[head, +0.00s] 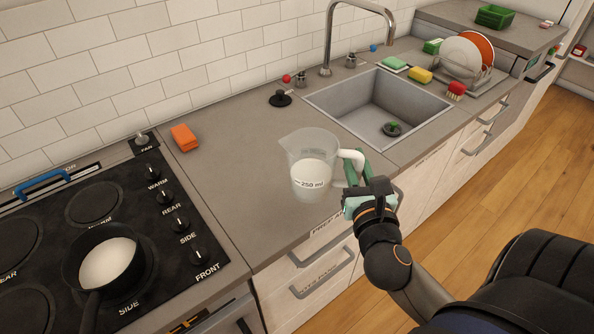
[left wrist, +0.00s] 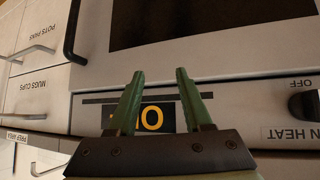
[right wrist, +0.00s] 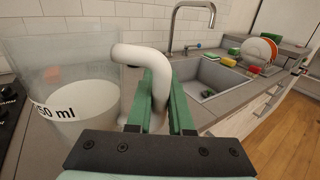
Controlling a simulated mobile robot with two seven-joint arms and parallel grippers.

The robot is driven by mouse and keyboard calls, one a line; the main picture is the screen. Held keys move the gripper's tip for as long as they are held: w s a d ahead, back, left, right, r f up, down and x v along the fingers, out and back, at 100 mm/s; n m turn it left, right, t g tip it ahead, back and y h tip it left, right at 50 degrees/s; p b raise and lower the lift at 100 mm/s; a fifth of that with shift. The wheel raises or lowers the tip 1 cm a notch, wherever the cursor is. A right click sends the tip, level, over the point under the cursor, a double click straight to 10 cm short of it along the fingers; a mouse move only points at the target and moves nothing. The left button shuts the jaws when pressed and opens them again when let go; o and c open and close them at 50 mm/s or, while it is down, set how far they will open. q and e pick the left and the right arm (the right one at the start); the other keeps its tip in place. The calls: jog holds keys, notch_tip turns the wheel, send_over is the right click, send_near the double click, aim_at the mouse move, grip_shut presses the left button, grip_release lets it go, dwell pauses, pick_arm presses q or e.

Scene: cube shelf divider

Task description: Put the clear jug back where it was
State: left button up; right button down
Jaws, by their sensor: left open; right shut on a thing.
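The clear jug (head: 310,170) has a white handle and a "250 ml" label, with white content in its lower part. It is upright at the counter's front edge; I cannot tell whether it touches the counter. My right gripper (head: 358,180) is shut on the jug's handle; the right wrist view shows the green fingers (right wrist: 160,105) around the white handle, with the jug (right wrist: 70,95) to the left. My left gripper (left wrist: 158,95) is open and empty in the left wrist view, in front of the cooker and drawer fronts. It is not in the head view.
A black pan (head: 107,262) with white content stands on the hob (head: 60,225). An orange sponge (head: 184,138) lies on the counter (head: 240,175) by the hob. The sink (head: 385,105) and a dish rack (head: 468,75) are at the right. The counter between hob and jug is clear.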

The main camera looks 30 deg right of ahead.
jog(key=w+d+f, duration=0.1)
jog(key=w+f, duration=0.2)
jog(key=w, duration=0.1)
jog(key=w+d+f+b, duration=0.1)
jog(key=w+f, duration=0.2)
jog(key=w, duration=0.1)
jog(key=w+d+f, duration=0.2)
jog(key=w+f, duration=0.1)
jog(key=w, duration=0.2)
jog(key=shift+f+b, duration=0.8)
jog(key=shift+f, duration=1)
jog(key=shift+f, duration=0.15)
jog(key=c, duration=0.8)
grip_release()
